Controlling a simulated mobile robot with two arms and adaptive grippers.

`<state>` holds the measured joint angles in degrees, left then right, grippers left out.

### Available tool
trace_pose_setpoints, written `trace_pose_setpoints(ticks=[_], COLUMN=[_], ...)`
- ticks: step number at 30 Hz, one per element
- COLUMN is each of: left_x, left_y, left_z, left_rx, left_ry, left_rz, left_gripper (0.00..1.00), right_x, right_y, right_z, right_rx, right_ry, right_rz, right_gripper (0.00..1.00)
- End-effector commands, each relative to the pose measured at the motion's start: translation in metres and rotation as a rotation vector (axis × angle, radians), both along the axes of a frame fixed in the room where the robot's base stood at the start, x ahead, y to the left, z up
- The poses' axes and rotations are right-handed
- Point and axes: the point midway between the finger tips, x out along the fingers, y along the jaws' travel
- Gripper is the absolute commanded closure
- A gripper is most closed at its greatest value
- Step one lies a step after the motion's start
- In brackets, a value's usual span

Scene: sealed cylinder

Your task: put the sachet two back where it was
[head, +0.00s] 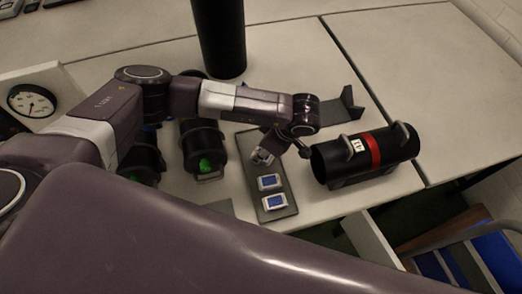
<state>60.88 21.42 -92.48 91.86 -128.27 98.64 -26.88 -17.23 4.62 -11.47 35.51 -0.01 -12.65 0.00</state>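A dark grey tray (283,214) on the table bears small white packets with blue faces, which look like the sachets. One sachet (269,182) lies mid-tray and another sachet (274,202) lies near its front end. A whitish piece (262,157) shows at the tray's far part, partly covered by my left gripper; I cannot tell if it is a third sachet. I cannot read which is sachet two. My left gripper (283,152) is low over the far part of the tray, its fingers spread apart. My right gripper is out of view.
A black cylinder with a red band (374,148) lies on a cradle right of the tray, close to my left gripper. A tall black cylinder (219,40) stands behind. A gauge (32,101) is far left.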

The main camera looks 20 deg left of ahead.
Motion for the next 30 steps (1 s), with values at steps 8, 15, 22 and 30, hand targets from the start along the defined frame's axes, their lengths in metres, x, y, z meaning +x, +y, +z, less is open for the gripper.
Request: trace_pose_setpoints(ticks=[8,15,22,30], left_x=[-0.0043,-0.0058,-0.0061,-0.0061], left_y=[0.0001,-0.0006,-0.0017,-0.0026], left_z=[-0.0113,-0.0119,-0.0115,-0.0086], left_rx=[-0.003,-0.004,-0.006,-0.008], left_ry=[0.009,0.012,0.013,0.013], left_rz=[0.001,-0.002,-0.003,-0.004], left_gripper=[0.58,0.53,0.53,0.53], right_x=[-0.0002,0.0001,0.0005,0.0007], right_y=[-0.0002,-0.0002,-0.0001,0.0], right_z=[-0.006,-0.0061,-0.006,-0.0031], right_rx=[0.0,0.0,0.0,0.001], right_ry=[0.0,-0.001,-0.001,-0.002], right_rz=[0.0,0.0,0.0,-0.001], right_gripper=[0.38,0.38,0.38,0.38])
